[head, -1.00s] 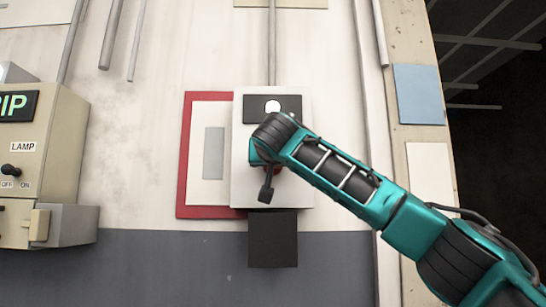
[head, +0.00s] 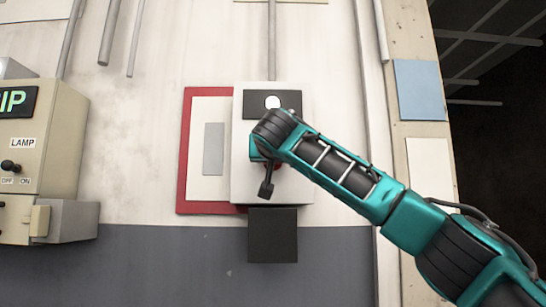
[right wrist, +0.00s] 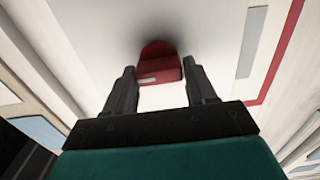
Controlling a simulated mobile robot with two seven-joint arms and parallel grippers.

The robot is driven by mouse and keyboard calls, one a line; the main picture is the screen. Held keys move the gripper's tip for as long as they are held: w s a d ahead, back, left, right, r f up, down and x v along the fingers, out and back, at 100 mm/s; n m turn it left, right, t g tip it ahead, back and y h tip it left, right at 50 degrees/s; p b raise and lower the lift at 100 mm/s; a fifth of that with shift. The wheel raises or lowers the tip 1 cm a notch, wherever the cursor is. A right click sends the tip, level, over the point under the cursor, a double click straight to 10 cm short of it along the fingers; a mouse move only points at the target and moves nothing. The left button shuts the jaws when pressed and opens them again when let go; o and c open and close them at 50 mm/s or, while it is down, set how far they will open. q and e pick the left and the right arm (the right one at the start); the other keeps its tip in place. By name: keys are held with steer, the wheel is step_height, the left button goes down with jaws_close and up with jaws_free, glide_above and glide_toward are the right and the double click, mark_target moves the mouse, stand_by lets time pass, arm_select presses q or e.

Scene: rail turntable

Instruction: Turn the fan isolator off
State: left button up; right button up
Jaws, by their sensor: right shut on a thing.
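The fan isolator is a pale box (head: 238,150) on the wall, in the middle of the head view. A black plate (head: 292,101) with a lit white round lamp (head: 272,102) is at its top. My right gripper (right wrist: 160,76) is at the front of the box, shut on the isolator's red handle (right wrist: 160,60), with one finger on each side of it. My left gripper is in neither view.
A red-framed panel (head: 181,160) is beside the box on its left. A black block (head: 272,240) is just below it. At the far left is a beige box with a LAMP switch (head: 12,167). A conduit (head: 271,45) runs up from the isolator.

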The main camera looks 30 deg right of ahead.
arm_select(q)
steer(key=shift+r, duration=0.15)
arm_select(e)
steer(key=shift+n, duration=0.4)
arm_select(q)
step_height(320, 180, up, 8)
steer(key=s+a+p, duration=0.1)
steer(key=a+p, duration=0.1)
steer(key=p, duration=0.9)
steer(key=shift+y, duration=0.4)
arm_select(e)
steer(key=n, duration=1.7)
steer(key=shift+w+a+f, duration=0.1)
steer(key=shift+a+f, duration=0.1)
steer(key=shift+a, duration=0.05)
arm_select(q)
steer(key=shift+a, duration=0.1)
arm_select(e)
steer(key=shift+c, duration=0.4)
